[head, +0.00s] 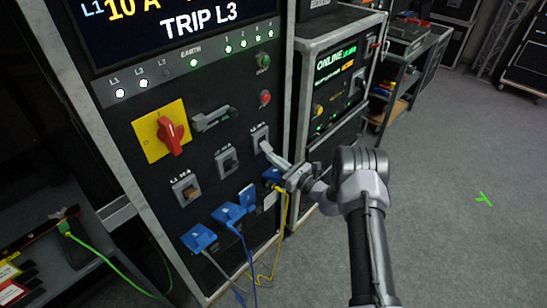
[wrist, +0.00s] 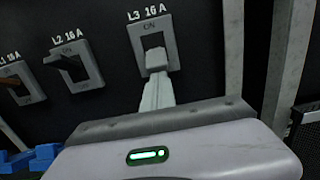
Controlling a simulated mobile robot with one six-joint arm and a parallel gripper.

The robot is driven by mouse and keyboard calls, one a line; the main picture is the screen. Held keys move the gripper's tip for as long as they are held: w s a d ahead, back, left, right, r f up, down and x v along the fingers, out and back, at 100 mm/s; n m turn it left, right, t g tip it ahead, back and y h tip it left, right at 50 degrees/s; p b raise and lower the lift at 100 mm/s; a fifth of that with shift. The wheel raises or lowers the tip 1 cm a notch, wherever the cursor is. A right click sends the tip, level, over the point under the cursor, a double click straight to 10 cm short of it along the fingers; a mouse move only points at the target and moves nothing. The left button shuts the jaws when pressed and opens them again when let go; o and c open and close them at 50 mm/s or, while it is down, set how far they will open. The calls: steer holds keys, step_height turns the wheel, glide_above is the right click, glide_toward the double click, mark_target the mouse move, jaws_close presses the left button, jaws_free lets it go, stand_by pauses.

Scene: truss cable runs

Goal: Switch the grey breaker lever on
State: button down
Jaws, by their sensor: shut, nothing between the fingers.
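The L3 16 A breaker is a grey plate on the black panel, with ON at its top, in the head view (head: 261,134) and the wrist view (wrist: 168,39). Its pale grey lever (wrist: 155,57) shows below the ON mark. My gripper (head: 268,151) reaches the breaker from the lower right, with its fingers shut and empty. In the wrist view the fingers (wrist: 156,88) end at the lever's lower side; I cannot tell touching from just apart. They hide the plate's lower part, so the lever's position is unclear.
The L2 breaker (head: 228,161) with a black lever and the L1 breaker (head: 186,190) with a brown lever sit to the left. A red rotary switch (head: 172,133) and a grey handle (head: 212,118) are above. Blue plugs (head: 229,213) with cables are below. The display (head: 190,28) reads TRIP L3.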

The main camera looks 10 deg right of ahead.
mark_target(269, 149)
steer(key=r+g+p, duration=0.1)
steer(key=p, duration=0.1)
steer(key=r+g+h+p, duration=0.1)
steer(key=p, duration=0.2)
steer(key=r+g+h+p, duration=0.1)
steer(key=p, duration=0.1)
steer(key=shift+s+d+r, duration=0.4)
steer(key=r+g+h+p, duration=0.1)
steer(key=p, duration=0.1)
steer(key=shift+s+g+p, duration=0.1)
steer(key=shift+g+p, duration=0.3)
steer(key=shift+r+g+h+p, duration=0.6)
steer(key=shift+g+h+p, duration=0.3)
steer(key=shift+p, duration=0.1)
steer(key=shift+f, duration=0.2)
steer(key=shift+r, duration=0.1)
steer(key=shift+r, duration=0.75)
